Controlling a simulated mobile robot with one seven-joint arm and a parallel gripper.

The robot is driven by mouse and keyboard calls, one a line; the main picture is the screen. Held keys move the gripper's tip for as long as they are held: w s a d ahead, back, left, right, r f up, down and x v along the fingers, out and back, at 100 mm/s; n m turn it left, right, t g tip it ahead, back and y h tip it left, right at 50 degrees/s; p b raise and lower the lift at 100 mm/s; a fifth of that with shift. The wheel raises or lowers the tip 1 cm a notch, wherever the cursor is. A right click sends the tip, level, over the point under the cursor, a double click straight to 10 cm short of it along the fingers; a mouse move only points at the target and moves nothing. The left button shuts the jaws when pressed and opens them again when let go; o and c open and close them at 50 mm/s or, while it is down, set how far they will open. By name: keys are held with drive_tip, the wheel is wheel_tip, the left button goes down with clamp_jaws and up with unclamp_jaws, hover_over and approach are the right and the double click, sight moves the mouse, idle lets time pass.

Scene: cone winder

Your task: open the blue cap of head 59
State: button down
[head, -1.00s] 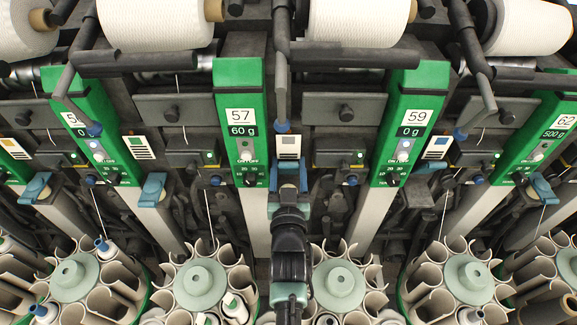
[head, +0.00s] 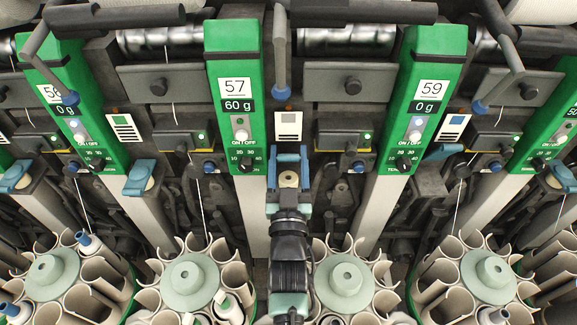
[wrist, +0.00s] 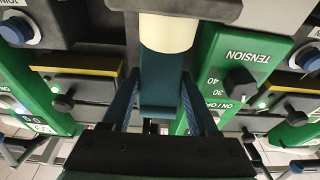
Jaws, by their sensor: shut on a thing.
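The head 59 panel (head: 432,95) is green, reads 0 g and stands right of centre. My gripper (head: 289,160) is between the head 57 and 59 panels, below a small white card. In the wrist view its two dark blue fingers (wrist: 158,108) stand on either side of a blue cap (wrist: 160,92) and are shut on it. A cream cylinder (wrist: 168,32) shows at the cap's far end. In the head view a round cream face (head: 289,179) shows between the blue parts. The fingers and cap are hard to tell apart there. I cannot tell how far the cap is tilted.
The head 57 panel (head: 236,95) stands close left of my gripper. Other blue caps sit at the left (head: 139,178) and right (head: 565,178). Round carriers of open tubes (head: 190,285) crowd the front below. Dark rods (head: 280,50) hang above my gripper.

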drive_tip(key=shift+s+f+t+b, duration=0.1)
drive_tip(key=shift+t+b, duration=0.2)
drive_tip(key=shift+b, duration=0.1)
drive_tip(key=shift+c, duration=0.8)
unclamp_jaws()
drive_tip(key=b+v, duration=0.2)
drive_tip(key=v, duration=1.1)
